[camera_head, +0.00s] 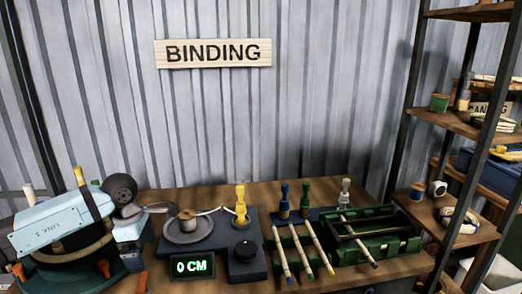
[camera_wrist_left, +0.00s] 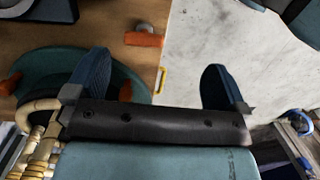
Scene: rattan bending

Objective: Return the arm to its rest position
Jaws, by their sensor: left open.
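My left arm comes in at the left of the head view, its pale blue link lying over the left end of the workbench (camera_head: 320,280). My left gripper (camera_wrist_left: 157,70) shows in the left wrist view, with its two dark blue fingers spread wide and nothing between them. In the head view I cannot make out its fingertips. A round dark teal stand (camera_wrist_left: 30,72) with orange clamps lies beyond the left finger in the wrist view. My right gripper is in neither view.
A shelf rack (camera_head: 455,121) stands right. In the wrist view, pale floor (camera_wrist_left: 230,50) lies beyond the bench edge.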

